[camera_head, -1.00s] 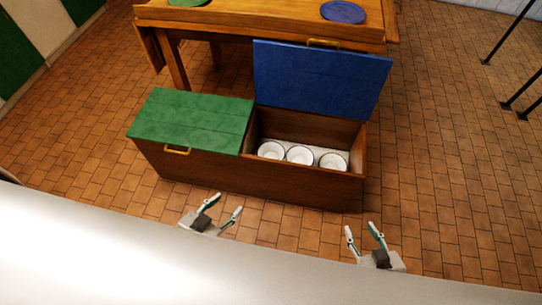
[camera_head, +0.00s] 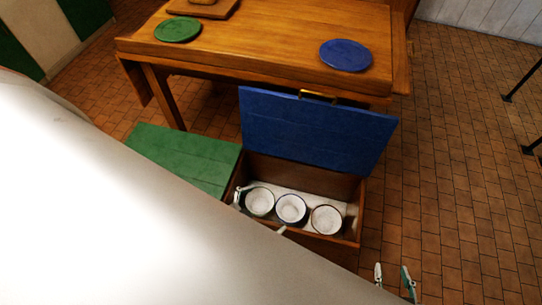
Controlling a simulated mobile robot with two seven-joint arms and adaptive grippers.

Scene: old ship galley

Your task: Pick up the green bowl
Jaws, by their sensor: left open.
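Three white bowls stand in a row inside the open right compartment of the wooden chest (camera_head: 300,236). The leftmost has a greenish rim, which I take as the green bowl (camera_head: 260,202). The middle bowl (camera_head: 291,208) has a bluish rim, and the right bowl (camera_head: 326,220) has a dark rim. My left gripper (camera_head: 263,210) is open at the green bowl, one finger at its left side and the other near its front right. Most of that gripper is hidden behind my white body. My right gripper (camera_head: 391,268) is open and empty over the floor, right of the chest.
The blue lid (camera_head: 315,133) stands raised behind the bowls. The green lid (camera_head: 185,158) is closed on the left. Behind is a wooden table (camera_head: 265,45) with a green plate (camera_head: 178,30) and a blue plate (camera_head: 345,55). The tiled floor at right is mostly clear.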

